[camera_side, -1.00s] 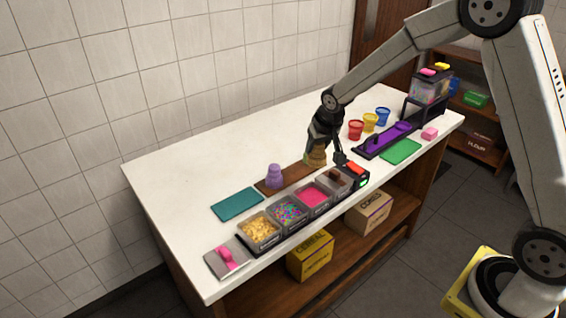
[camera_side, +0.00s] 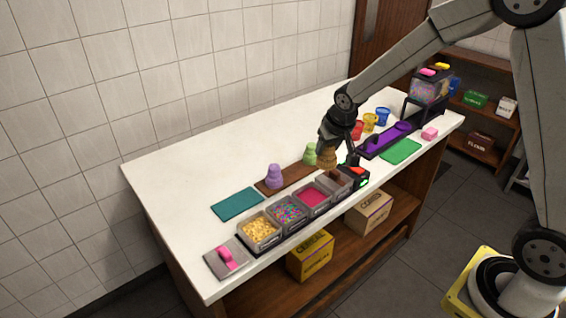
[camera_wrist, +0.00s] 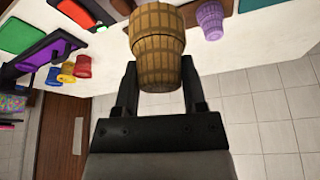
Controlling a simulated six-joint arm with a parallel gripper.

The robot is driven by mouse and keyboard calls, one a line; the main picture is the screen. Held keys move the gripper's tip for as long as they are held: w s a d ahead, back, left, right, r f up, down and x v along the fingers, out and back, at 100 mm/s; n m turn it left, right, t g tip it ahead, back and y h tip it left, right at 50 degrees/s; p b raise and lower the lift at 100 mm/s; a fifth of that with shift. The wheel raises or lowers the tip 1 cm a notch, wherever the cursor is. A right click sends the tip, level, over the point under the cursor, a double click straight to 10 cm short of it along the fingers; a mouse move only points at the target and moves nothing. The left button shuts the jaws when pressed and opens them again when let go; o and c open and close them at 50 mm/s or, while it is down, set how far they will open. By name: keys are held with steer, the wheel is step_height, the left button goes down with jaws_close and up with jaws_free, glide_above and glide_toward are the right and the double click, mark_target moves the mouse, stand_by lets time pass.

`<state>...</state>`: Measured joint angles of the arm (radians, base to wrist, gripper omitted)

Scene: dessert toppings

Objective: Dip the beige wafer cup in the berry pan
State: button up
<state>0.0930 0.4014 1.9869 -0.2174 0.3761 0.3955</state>
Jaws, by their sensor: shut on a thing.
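My gripper (camera_wrist: 160,92) is shut on the beige wafer cup (camera_wrist: 157,40), which looks brown-tan with a grid pattern in the wrist view. In the side view the beige wafer cup (camera_side: 327,157) is held above the counter, just behind the right end of the row of pans, partly hidden by the gripper. The berry pan (camera_side: 312,196) with its pink filling sits in that row, to the left of and nearer than the cup. The cup is apart from it.
A purple cup (camera_side: 274,177) and a green cup (camera_side: 310,155) stand on a brown board (camera_side: 290,178) behind the pans. Pans of yellow bits (camera_side: 259,230) and sprinkles (camera_side: 287,213) are left of the berry pan. A brown-filled pan (camera_side: 334,183) is at its right. A teal mat (camera_side: 237,204) lies left.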

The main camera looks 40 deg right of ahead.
steer(key=a+f, duration=0.1)
steer(key=f, duration=0.1)
steer(key=w+a+f, duration=0.1)
steer(key=a+f, duration=0.1)
steer(key=shift+a, duration=0.15)
steer(key=shift+f, duration=0.2)
steer(key=shift+f, duration=2.6)
steer(key=shift+f, duration=1.1)
steer(key=shift+r, duration=0.4)
steer(key=shift+r, duration=0.35)
steer(key=shift+r, duration=0.35)
